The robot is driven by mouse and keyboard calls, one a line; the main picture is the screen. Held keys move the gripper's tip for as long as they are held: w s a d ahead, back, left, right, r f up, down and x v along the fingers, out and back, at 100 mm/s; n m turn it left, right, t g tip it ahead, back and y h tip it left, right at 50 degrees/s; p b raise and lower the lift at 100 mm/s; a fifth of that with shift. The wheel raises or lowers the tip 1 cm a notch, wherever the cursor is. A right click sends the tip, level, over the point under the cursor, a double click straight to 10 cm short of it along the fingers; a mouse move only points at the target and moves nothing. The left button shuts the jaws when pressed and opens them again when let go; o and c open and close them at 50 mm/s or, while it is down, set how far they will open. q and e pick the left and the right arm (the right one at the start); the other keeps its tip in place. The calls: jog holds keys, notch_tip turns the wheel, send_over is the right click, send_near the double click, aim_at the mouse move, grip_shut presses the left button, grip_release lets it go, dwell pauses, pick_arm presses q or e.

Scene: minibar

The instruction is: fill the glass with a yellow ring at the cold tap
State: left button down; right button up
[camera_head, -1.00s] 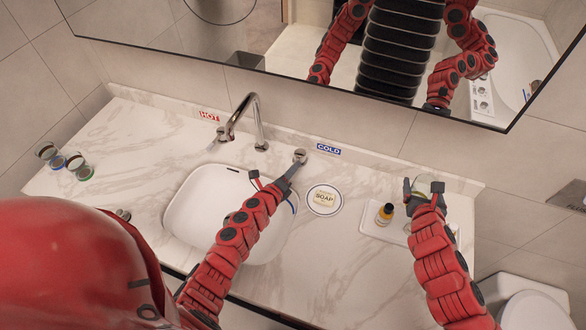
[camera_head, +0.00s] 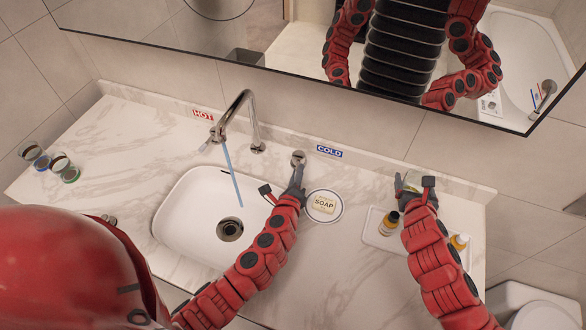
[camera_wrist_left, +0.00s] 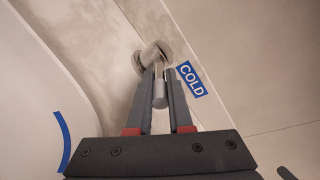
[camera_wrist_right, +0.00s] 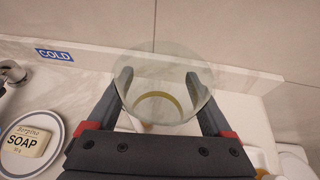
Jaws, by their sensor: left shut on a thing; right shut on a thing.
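The cold tap handle (camera_head: 298,157) is on the counter beside the blue COLD label (camera_head: 329,151). My left gripper (camera_head: 296,181) is shut on its lever (camera_wrist_left: 159,92), seen between the fingers in the left wrist view. A blue stream of water (camera_head: 232,175) falls from the spout (camera_head: 218,134) into the white basin (camera_head: 178,213). My right gripper (camera_wrist_right: 158,78) is shut on the clear glass (camera_wrist_right: 165,60), with the yellow ring (camera_wrist_right: 157,97) showing low inside it. The glass is above the right end of the counter, away from the stream; in the head view it is mostly hidden.
The soap on its round dish (camera_head: 323,205) lies between my arms. A white tray (camera_head: 374,238) with small bottles is below my right gripper. Two other glasses (camera_head: 62,165) stand at the far left. The mirror (camera_head: 300,70) hangs low behind the counter.

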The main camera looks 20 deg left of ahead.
pick_arm(q)
jog(key=c, duration=0.8)
grip_release()
jog(key=shift+c, duration=0.2)
pick_arm(e)
notch_tip(320, 180, down, 3)
jog(key=b, duration=0.3)
jog(key=shift+f, duration=0.1)
pick_arm(q)
jog(key=v, duration=1.2)
jog(key=shift+r, duration=0.1)
